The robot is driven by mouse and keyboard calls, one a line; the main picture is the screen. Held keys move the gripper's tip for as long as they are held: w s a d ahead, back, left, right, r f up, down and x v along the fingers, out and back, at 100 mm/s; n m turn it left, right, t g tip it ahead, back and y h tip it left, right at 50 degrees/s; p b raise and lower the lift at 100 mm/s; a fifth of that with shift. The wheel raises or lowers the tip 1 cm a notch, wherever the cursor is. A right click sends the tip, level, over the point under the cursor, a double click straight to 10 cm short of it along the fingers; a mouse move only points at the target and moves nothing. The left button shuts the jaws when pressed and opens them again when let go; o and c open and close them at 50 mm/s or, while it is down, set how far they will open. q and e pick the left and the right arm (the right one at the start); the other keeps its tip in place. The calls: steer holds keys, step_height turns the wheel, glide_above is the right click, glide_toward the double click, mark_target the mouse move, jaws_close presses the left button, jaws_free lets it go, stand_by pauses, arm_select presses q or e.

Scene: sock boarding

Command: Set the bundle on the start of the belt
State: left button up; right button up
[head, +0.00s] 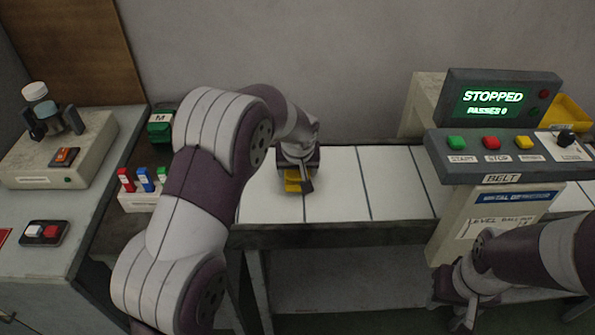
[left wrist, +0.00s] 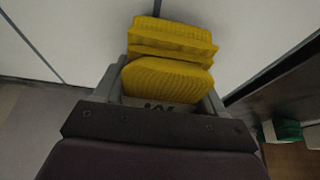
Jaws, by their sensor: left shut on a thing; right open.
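The bundle (left wrist: 170,60) is yellow, ribbed and folded, and shows between and beyond the fingers in the left wrist view. My left gripper is shut on the bundle, over the left part of the belt (head: 337,180). I cannot tell whether the bundle touches the belt. The belt is white with dark cross lines and runs left to right. My right gripper (head: 462,308) is open at the lower right, in front of the belt, away from the bundle.
The control panel (head: 500,156) stands over the belt at the right; its screen (head: 495,97) reads STOPPED. A yellow bin (head: 570,110) is partly hidden behind it. Left of the belt are a green box (head: 160,128) marked M and a rack (head: 138,200) with coloured items. The belt between is clear.

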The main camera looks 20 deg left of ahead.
arm_select(q)
steer(key=shift+f, duration=0.55)
steer(key=o, duration=1.1)
steer(key=shift+r, duration=0.3)
steer(key=p+v, duration=0.1)
steer(key=v, duration=0.9)
steer(key=shift+s+d+r, duration=0.1)
steer(key=shift+s+r, duration=0.05)
steer(key=shift+r, duration=0.25)
steer(key=shift+s+r, duration=0.2)
steer(key=shift+s, duration=0.1)
steer(key=s+a+f+m+g, duration=0.1)
steer(key=s+f, duration=0.1)
steer(key=s, duration=0.5)
steer(key=s+a+f+m+g, duration=0.1)
steer(key=s+f, duration=0.2)
steer(key=s, duration=0.4)
steer(key=s+a+f+m+g+h, duration=0.1)
steer(key=s+f, duration=0.1)
steer(key=s, duration=0.5)
steer(key=shift+s+a+f, duration=0.2)
steer(key=shift+s+f, duration=0.15)
steer(key=shift+f, duration=0.05)
